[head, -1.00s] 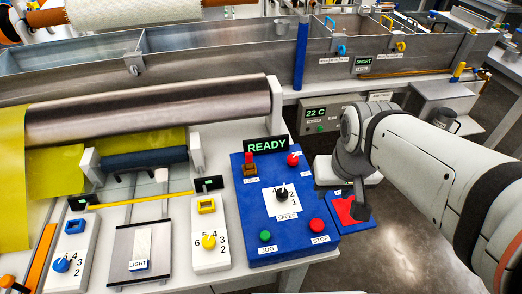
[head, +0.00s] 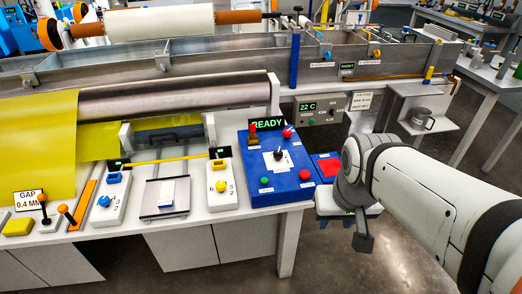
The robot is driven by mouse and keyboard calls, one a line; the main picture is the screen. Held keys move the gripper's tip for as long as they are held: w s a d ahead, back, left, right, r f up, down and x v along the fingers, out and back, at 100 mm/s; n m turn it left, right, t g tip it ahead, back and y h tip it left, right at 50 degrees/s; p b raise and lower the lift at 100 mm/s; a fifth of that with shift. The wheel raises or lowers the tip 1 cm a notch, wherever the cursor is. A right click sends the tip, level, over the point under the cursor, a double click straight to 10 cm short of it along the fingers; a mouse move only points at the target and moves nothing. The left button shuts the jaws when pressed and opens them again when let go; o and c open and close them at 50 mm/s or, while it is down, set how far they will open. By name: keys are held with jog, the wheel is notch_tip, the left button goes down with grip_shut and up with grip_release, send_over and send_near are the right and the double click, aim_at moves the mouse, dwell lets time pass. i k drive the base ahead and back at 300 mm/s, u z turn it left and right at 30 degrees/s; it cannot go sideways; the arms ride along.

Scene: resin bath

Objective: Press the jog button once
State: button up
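The blue control panel (head: 284,195) stands on the right end of the white bench. Its green button (head: 264,181) is at the front left; a label sits below it, which reads JOG in the earlier view. A red button (head: 305,174), labelled STOP earlier, is to its right. A black dial (head: 279,154) is in the middle. A display reading READY (head: 268,124) stands behind. My gripper (head: 363,238) is right of the panel, beyond the bench edge, apart from the green button. Its dark end piece points down; I cannot make out two fingers.
A red pad on a blue base (head: 328,167) lies right of the panel. A white dial unit (head: 223,184) stands left of it. A steel roller (head: 180,98) and a long metal trough (head: 200,62) run behind. Floor is open in front of the bench.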

aim_at(264, 181)
jog(key=z, duration=0.1)
jog(key=k, duration=0.25)
jog(key=u, duration=0.45)
jog(key=i, duration=1)
jog(key=z, duration=1.2)
jog(key=k, duration=1.1)
jog(key=u, duration=0.6)
jog(key=i, duration=0.7)
jog(key=u, duration=0.05)
